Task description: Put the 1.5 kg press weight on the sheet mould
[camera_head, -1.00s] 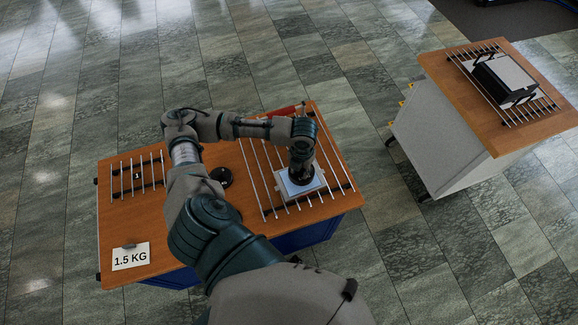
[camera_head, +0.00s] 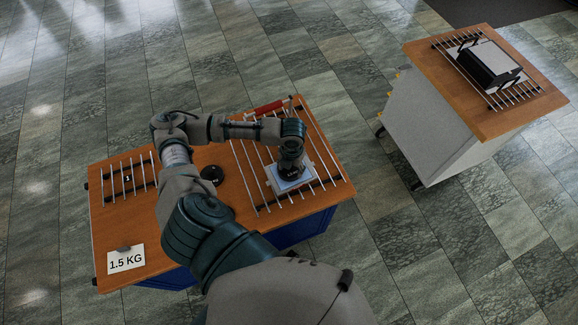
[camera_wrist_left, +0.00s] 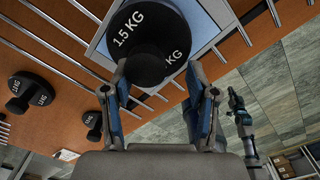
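The black 1.5 kg press weight (camera_wrist_left: 118,44) is a disc with a round knob, marked "1.5 KG" in the left wrist view. It also shows in the head view (camera_head: 291,173), over the sheet mould (camera_head: 276,186), a pale blue sheet in a light frame. It appears to rest there; the contact is hidden. My left gripper (camera_wrist_left: 157,72) points down at the weight, its fingers apart on either side of the knob, with a visible gap at the right finger. A dark teal arm part, seemingly my right gripper (camera_wrist_left: 238,100), shows small beside the table; its fingers are unclear.
The mould lies on metal bars on a wooden table (camera_head: 120,225). A black weight (camera_head: 212,174) stands left of the bars, another (camera_head: 128,179) on a small rack. A "1.5 KG" card (camera_head: 126,260) is at front left. A second cart (camera_head: 425,130) stands right, across clear floor.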

